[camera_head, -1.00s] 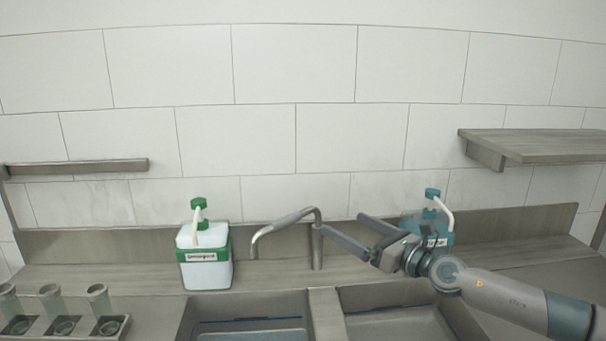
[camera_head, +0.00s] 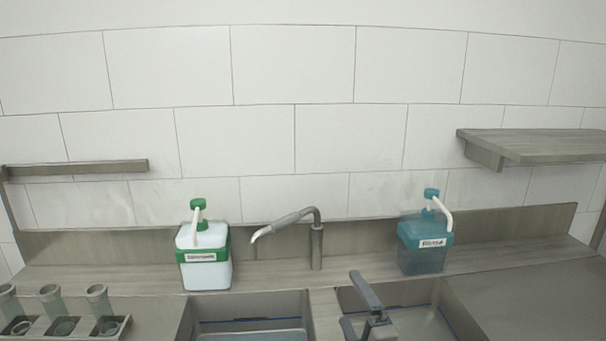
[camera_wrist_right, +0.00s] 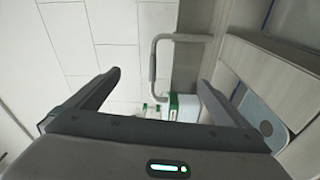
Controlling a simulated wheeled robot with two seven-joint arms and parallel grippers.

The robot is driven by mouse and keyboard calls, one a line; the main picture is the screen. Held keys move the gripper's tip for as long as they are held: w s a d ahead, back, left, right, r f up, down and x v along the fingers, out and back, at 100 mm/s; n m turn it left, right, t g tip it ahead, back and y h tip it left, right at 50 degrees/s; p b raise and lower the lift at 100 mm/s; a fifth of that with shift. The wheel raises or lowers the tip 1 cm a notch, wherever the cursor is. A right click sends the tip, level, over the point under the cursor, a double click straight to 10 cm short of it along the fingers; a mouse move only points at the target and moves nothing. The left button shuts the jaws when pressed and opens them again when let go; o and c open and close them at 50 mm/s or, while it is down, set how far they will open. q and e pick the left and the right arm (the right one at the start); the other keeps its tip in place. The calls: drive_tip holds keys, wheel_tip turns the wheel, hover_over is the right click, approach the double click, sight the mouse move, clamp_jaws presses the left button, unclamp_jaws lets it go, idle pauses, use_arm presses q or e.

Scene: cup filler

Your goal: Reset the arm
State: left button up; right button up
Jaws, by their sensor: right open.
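My right gripper (camera_head: 360,303) is low in the head view, in front of the right sink basin, with only its fingers and part of its hand showing at the bottom edge. Its fingers are apart and nothing is between them. In the right wrist view the gripper (camera_wrist_right: 155,85) also shows spread, empty fingers, with the tap (camera_wrist_right: 153,62) and the green-and-white dispenser (camera_wrist_right: 183,106) beyond them. My left gripper is in neither view.
A green-topped white dispenser (camera_head: 204,270) stands left of the tap (camera_head: 317,245), a teal dispenser (camera_head: 422,262) right of it. Cups (camera_head: 50,298) stand in a holder at lower left. A shelf (camera_head: 530,145) juts out at upper right. Two sink basins lie in front.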

drive_tip(key=s+d+f+m+g+h, duration=0.2)
drive_tip(key=s+d+f+m+g, duration=0.2)
drive_tip(key=s+f+m, duration=0.35)
drive_tip(key=s+d+f+m+g+h, duration=0.2)
drive_tip(key=s+d+f+m+g, duration=0.15)
drive_tip(key=s+f, duration=0.6)
drive_tip(key=s+d+f+m+g, duration=0.25)
drive_tip(key=s+f, duration=0.25)
drive_tip(key=s, duration=0.7)
drive_tip(key=s+d+f+m+g, duration=0.2)
drive_tip(key=s+f+m+g, duration=0.2)
drive_tip(key=s, duration=0.8)
wheel_tip(320, 180, down, 29)
drive_tip(key=s+g, duration=0.1)
drive_tip(key=g, duration=0.1)
drive_tip(key=s+d+f+b, duration=0.1)
drive_tip(key=s+d+f, duration=0.1)
drive_tip(key=s+f, duration=1.6)
drive_tip(key=shift+s+d+f+g+b, duration=0.2)
drive_tip(key=shift+d+f+g+b, duration=0.1)
drive_tip(key=shift+g, duration=0.1)
